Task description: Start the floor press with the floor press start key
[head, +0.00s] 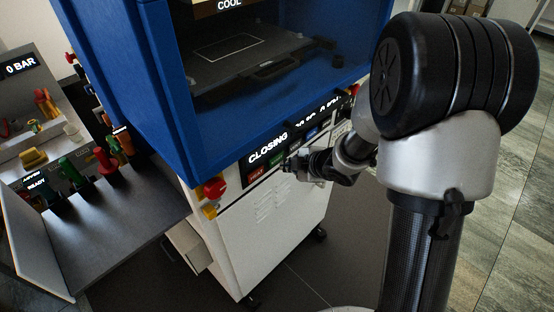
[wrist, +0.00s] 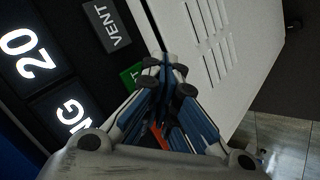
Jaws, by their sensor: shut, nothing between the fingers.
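The floor press (head: 180,95) is a blue cabinet on a white wheeled base, with a dark panel on its front. Its lit display (head: 268,150) reads "CLOSING" with more figures to the right, partly hard to read. In the wrist view, the green key (wrist: 131,76), lettering mostly hidden with a "T" showing, lies beside my fingertips. My gripper (wrist: 168,66) is shut and empty, with its tips over the panel's lower edge. The head view shows my gripper (head: 288,165) in front of the key row. I cannot tell whether the tips touch the green key.
A grey "VENT" key (wrist: 106,26) is beside the green one. A red key (head: 256,175) and a red emergency knob (head: 214,187) sit left of my gripper. A dark bench (head: 110,215) with coloured-handled tools stands at left. Floor is free in front.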

